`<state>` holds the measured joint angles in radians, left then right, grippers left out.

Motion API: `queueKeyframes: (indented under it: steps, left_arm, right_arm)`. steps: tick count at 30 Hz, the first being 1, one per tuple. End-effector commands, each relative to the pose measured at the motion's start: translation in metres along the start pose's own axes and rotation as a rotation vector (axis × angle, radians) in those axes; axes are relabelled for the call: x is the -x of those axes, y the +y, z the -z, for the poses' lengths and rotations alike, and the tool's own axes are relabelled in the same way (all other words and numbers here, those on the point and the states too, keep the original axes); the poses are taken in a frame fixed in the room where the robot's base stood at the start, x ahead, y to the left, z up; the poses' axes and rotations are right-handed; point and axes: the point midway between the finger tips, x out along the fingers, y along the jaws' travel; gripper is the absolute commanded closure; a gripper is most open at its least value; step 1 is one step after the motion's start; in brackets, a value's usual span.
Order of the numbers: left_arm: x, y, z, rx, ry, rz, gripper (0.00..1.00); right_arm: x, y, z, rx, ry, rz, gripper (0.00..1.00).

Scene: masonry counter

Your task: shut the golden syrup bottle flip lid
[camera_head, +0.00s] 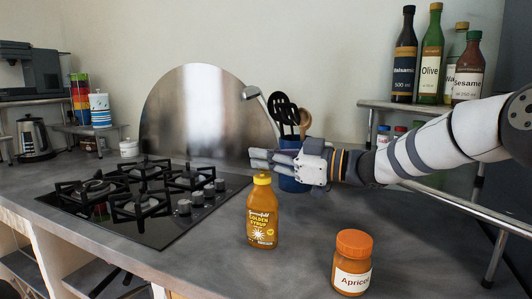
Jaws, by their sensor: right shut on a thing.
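The golden syrup bottle (262,215) stands upright on the counter, right of the hob, label facing me. Its yellow cap (262,180) is on top. A small part shows at the cap's top, but I cannot tell how far the flip lid is open. My right gripper (262,160) reaches in from the right, its fingers pointing left, just above the cap in the picture. A gap shows between fingers and cap. The fingers are close together, and what they hold cannot be made out. My left gripper is not in view.
An apricot jar (352,265) stands right of the bottle near the front. A black gas hob (150,205) lies left. A blue utensil pot (290,183) is behind my right gripper. Bottles stand on a shelf (400,107) at the right.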

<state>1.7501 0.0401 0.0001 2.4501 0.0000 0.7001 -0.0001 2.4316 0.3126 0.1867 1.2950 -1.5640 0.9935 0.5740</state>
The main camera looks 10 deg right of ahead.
Motion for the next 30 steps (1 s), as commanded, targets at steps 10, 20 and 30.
queueKeyframes:
  steps: [10,20,30]
  left_arm:
    - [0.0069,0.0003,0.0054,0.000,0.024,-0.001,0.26]
    - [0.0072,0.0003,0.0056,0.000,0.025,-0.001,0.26]
    - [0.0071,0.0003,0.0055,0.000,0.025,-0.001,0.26]
  right_arm:
    - [0.0001,-0.0044,0.0017,0.114,0.002,-0.001,1.00]
    - [-0.0001,-0.0049,0.0005,0.128,0.001,-0.001,1.00]
    - [-0.0001,-0.0049,0.0004,0.126,0.001,0.000,0.73]
